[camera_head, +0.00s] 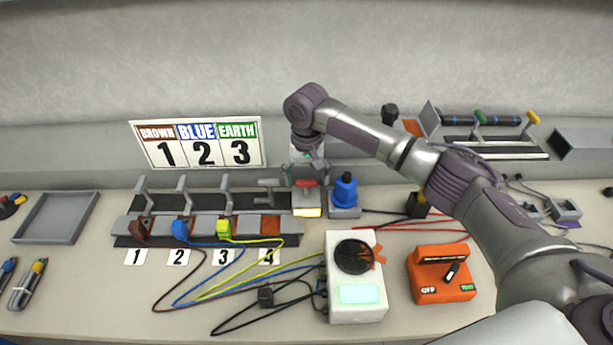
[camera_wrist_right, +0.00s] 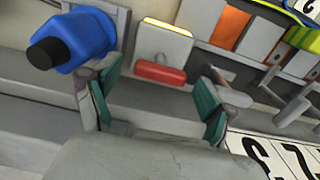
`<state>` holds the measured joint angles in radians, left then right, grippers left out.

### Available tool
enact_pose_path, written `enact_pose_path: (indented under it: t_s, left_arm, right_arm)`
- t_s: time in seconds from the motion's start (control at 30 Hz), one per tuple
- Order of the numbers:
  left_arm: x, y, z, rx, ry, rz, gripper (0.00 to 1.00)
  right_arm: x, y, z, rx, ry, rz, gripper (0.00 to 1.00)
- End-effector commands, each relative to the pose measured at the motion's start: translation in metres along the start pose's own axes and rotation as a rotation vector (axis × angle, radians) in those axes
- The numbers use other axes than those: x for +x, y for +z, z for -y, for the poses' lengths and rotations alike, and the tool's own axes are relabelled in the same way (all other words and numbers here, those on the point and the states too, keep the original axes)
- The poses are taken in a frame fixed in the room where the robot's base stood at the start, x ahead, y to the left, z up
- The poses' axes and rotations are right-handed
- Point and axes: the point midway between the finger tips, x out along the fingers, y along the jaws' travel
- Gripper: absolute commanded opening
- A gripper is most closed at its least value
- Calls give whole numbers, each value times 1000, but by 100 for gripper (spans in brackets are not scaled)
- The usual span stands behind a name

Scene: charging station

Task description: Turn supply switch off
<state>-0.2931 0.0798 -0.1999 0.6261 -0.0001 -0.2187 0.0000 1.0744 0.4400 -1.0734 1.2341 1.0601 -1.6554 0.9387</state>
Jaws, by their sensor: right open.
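The supply switch is a small grey box (camera_head: 307,199) with a red rocker or handle (camera_head: 306,183) and a lit yellow strip (camera_head: 307,212). It stands between the row of terminal clamps and a blue plug. My right gripper (camera_head: 307,168) comes down at the switch's back side and partly hides its rear. In the right wrist view, the two green-padded fingers (camera_wrist_right: 153,98) are open on either side of the red handle (camera_wrist_right: 160,72), with nothing between them. I cannot tell whether a finger touches the switch. My left gripper is not in view.
The blue plug (camera_head: 344,192) stands close to the right of the switch. Lever clamps (camera_head: 183,188) with brown, blue and green-yellow wires are at left. A white meter (camera_head: 356,300) and an orange tester (camera_head: 441,274) stand in front. A wall sign (camera_head: 200,143) is behind.

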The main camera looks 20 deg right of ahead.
Motion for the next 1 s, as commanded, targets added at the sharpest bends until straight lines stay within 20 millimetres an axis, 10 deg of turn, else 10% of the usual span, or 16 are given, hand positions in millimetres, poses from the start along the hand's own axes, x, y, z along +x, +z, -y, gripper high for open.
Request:
enact_pose_path:
  t_s: [0.2, 0.53, 1.0]
  left_arm:
    - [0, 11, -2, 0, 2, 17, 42]
    - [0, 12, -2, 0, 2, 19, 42]
    - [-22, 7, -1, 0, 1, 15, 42]
  right_arm:
    - [0, 0, 0, -1, 0, 0, 80]
    - [0, 0, 0, 0, 1, 0, 25]
    - [-4, 1, 0, -119, 1, 4, 23]
